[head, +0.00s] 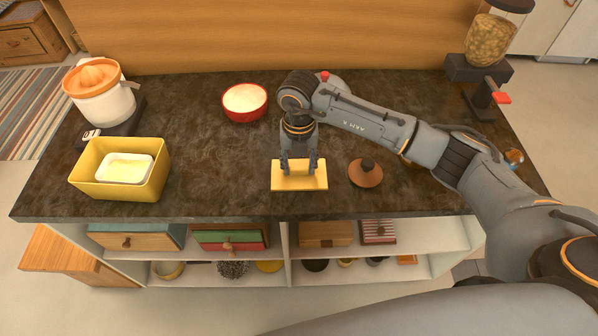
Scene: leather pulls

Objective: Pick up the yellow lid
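The yellow lid (299,183) is a flat rectangular piece near the front edge of the dark countertop, left of a brown round lid. My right gripper (299,168) points straight down over the yellow lid. Its two fingers stand apart, one to each side, with their tips at the lid's upper part. I cannot tell whether the tips touch it, and the gripper hides part of its back edge. The yellow box (118,184) stands open on the left of the counter with a white tub (124,168) of pale yellow content inside. My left gripper is not in view.
The brown round lid (366,175) with a knob lies close right of the yellow lid. A red bowl (244,103) stands behind, a citrus juicer (100,92) at the back left, a dispenser (488,52) at the back right. The counter between yellow box and lid is clear.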

